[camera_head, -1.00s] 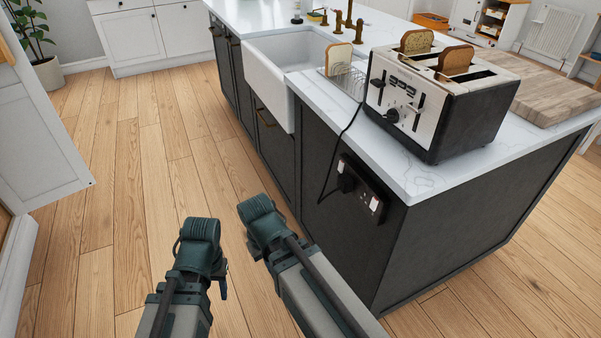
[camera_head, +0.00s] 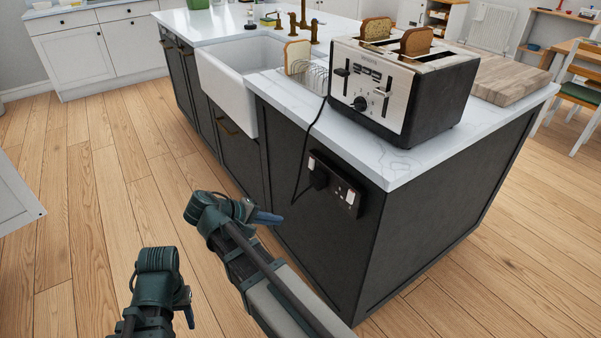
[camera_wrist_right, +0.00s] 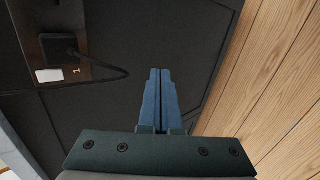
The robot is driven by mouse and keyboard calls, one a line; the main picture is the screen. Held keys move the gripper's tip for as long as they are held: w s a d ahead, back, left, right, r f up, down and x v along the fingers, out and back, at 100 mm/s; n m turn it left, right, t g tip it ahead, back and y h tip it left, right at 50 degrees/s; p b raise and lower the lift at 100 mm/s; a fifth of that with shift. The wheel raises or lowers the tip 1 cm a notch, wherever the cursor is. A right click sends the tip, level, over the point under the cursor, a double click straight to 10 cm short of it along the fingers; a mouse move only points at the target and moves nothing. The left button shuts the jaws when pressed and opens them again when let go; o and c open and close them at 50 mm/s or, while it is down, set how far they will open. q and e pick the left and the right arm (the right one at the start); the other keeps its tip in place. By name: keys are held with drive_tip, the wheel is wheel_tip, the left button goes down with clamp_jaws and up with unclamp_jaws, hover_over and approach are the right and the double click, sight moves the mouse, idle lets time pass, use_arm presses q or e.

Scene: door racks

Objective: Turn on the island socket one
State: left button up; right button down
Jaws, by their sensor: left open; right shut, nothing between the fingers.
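The island socket (camera_head: 330,178) is a dark double socket plate with white switches on the island's dark side panel. A black plug (camera_head: 319,178) sits in its left part, with a cord running up to the toaster (camera_head: 400,88). In the right wrist view the socket plate (camera_wrist_right: 92,68) is at upper left, turned on its side, with one white switch (camera_wrist_right: 48,75) visible. My right gripper (camera_head: 268,218) is shut and empty, below and left of the socket and apart from it; its blue fingers (camera_wrist_right: 160,98) show together. My left gripper (camera_head: 189,317) is open, low over the floor, its fingers partly hidden.
The island (camera_head: 440,215) has a white marble top (camera_head: 405,165) with an overhanging edge above the socket. A white sink (camera_head: 228,88) is set into its left part. The wooden floor (camera_head: 110,190) left of the island is free. A white cabinet door (camera_head: 15,205) stands at far left.

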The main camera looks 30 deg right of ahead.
sight(310, 168)
drive_tip(key=w+a+r+h, duration=0.1)
drive_tip(key=w+r+h, duration=0.1)
drive_tip(key=r, duration=0.3)
drive_tip(key=w+a+r+h, duration=0.1)
drive_tip(key=r+h, duration=0.3)
drive_tip(key=r, duration=0.2)
drive_tip(key=shift+w+a+m+t, duration=0.25)
drive_tip(key=shift+w+m+t, duration=0.05)
drive_tip(key=shift+w, duration=0.05)
drive_tip(key=d, duration=0.4)
drive_tip(key=d+f+b, duration=0.1)
drive_tip(key=d, duration=0.4)
drive_tip(key=w+d, duration=0.1)
drive_tip(key=d, duration=0.4)
drive_tip(key=shift+f+b, duration=0.35)
